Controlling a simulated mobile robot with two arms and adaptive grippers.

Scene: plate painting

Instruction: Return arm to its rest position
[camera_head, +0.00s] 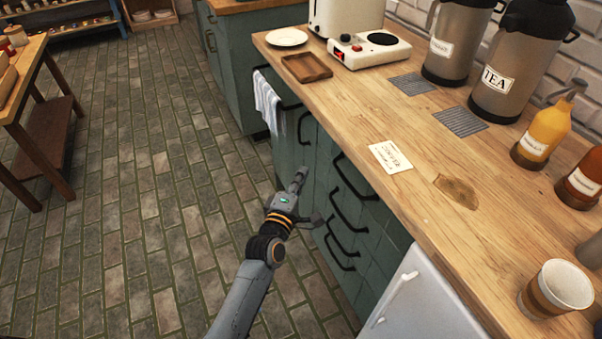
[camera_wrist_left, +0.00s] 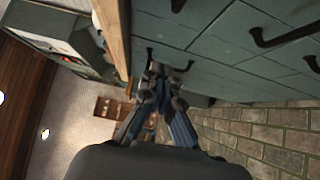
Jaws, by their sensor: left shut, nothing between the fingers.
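My left gripper (camera_head: 299,179) reaches up from the bottom of the head view, in front of the green drawer cabinet (camera_head: 325,190). Its fingers are closed together and hold nothing. In the left wrist view the closed gripper (camera_wrist_left: 157,72) points toward the green drawer fronts (camera_wrist_left: 225,30) with dark handles. I cannot tell from these views whether it touches the cabinet. My right gripper is in neither view.
The wooden counter (camera_head: 400,210) carries a card (camera_head: 390,157), a hot plate (camera_head: 369,50), metal urns (camera_head: 507,70), sauce bottles (camera_head: 544,131) and a cup (camera_head: 556,289). Drawer handles (camera_head: 342,252) stick out beside my arm. The tiled floor (camera_head: 150,200) to the left is clear.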

